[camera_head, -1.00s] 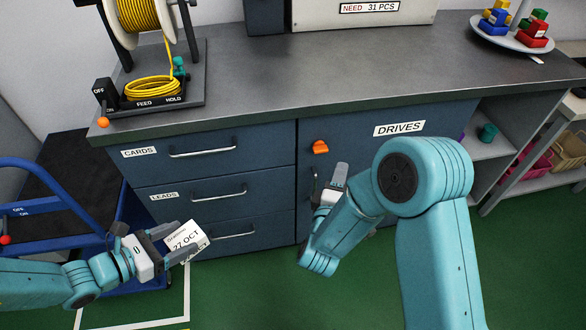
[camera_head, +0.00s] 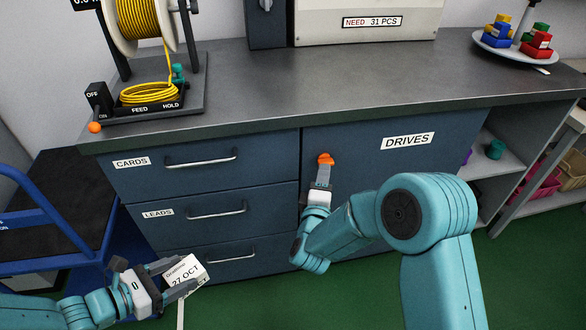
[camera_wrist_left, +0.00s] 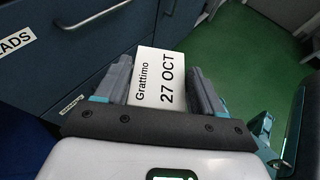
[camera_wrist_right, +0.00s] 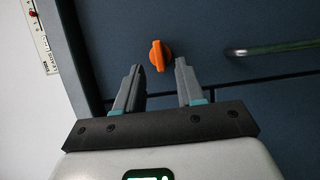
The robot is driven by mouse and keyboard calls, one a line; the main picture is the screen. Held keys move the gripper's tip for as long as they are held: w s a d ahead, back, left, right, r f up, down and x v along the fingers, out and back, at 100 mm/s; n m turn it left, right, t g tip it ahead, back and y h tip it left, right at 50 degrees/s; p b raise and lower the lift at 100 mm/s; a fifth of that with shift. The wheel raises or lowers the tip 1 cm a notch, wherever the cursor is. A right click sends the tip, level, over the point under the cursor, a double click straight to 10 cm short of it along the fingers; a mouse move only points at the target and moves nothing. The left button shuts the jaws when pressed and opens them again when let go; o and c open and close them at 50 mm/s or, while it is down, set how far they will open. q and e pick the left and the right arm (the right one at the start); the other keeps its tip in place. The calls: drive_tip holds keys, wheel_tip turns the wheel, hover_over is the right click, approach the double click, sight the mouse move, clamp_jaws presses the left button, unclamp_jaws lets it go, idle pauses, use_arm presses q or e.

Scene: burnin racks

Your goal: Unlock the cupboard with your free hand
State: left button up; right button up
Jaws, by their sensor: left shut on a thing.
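The cupboard door (camera_head: 400,165) labelled DRIVES is closed, with an orange knob (camera_head: 326,159) near its upper left corner. My right gripper (camera_head: 324,172) is at the door just below the knob. In the right wrist view its fingers (camera_wrist_right: 158,82) are open, with the orange knob (camera_wrist_right: 160,56) ahead of the gap between the tips; I cannot tell whether they touch it. A bar handle (camera_wrist_right: 275,47) also shows there. My left gripper (camera_head: 170,277) is shut on a white box (camera_head: 186,271) marked Grattimo 27 OCT, its label facing up in the left wrist view (camera_wrist_left: 160,82).
Closed drawers (camera_head: 180,180) labelled CARDS and LEADS are left of the door. A blue trolley (camera_head: 45,215) stands at the left. Open shelves are at the right.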

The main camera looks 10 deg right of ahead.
sight(324, 157)
use_arm(q)
drive_tip(key=shift+f, duration=0.15)
use_arm(e)
drive_tip(key=x, duration=0.4)
clamp_jaws()
